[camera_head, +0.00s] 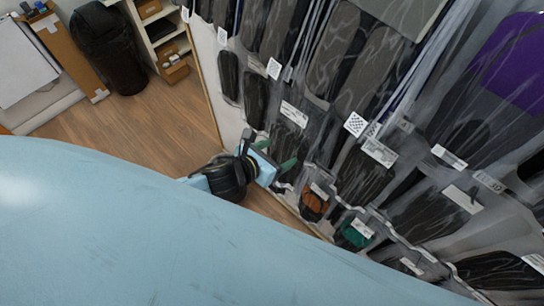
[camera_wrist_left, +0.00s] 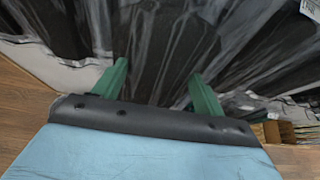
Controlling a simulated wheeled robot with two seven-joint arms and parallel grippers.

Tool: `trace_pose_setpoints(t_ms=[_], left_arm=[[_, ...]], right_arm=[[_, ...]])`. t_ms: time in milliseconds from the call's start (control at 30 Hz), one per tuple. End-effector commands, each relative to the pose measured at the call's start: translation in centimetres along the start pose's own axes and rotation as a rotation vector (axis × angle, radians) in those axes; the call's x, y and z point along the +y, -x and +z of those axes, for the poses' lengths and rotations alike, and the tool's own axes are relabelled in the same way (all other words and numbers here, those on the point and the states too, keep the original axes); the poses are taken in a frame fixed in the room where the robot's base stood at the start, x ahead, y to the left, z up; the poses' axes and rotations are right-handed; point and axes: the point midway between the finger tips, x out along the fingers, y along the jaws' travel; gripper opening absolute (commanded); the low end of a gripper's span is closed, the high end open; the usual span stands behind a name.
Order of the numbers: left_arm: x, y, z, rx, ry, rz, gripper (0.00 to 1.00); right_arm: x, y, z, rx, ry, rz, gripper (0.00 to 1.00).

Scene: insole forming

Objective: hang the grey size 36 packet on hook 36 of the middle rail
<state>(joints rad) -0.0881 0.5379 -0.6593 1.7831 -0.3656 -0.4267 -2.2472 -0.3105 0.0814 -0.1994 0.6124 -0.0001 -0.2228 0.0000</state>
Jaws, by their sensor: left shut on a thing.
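My left gripper (camera_head: 284,174) is at the lower left part of the wall of hanging packets. Its two green fingers show with a gap between them in the left wrist view (camera_wrist_left: 158,88), with dark packet material (camera_wrist_left: 160,55) behind and between them. It is shut on a packet, seemingly the dark grey one in a clear bag (camera_head: 288,138) just above the fingers, with a white label. Its size number is too small to read. Neighbouring packets overlap it, so its outline is unclear. I cannot make out hook 36 or tell which rail is the middle one. My right gripper is not in view.
Many bagged insoles hang closely on the wall, including a purple one (camera_head: 510,55), an orange-brown one (camera_head: 313,205) and a green one (camera_head: 354,233). A black bin (camera_head: 110,50) and a shelf (camera_head: 167,38) stand at the back left. Wooden floor (camera_head: 150,130) is clear between.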

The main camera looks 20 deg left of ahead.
Motion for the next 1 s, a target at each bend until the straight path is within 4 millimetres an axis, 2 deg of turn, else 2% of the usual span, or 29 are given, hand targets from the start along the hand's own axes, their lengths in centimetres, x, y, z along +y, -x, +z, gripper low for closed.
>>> trace_pose_setpoints(t_ms=[100,200,633,1000], left_arm=[[0.0,-0.8,0.3,-0.001,0.0,0.0,0.47],[0.0,-1.3,0.6,-0.001,0.001,0.0,0.47],[0.0,-3.7,1.5,-0.001,0.001,0.0,0.47],[0.0,-5.7,2.2,0.0,-0.001,0.0,0.47]], right_arm=[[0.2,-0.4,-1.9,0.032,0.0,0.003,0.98],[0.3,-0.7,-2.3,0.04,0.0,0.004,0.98],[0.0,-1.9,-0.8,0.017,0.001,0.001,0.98],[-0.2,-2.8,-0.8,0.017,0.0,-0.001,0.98]])
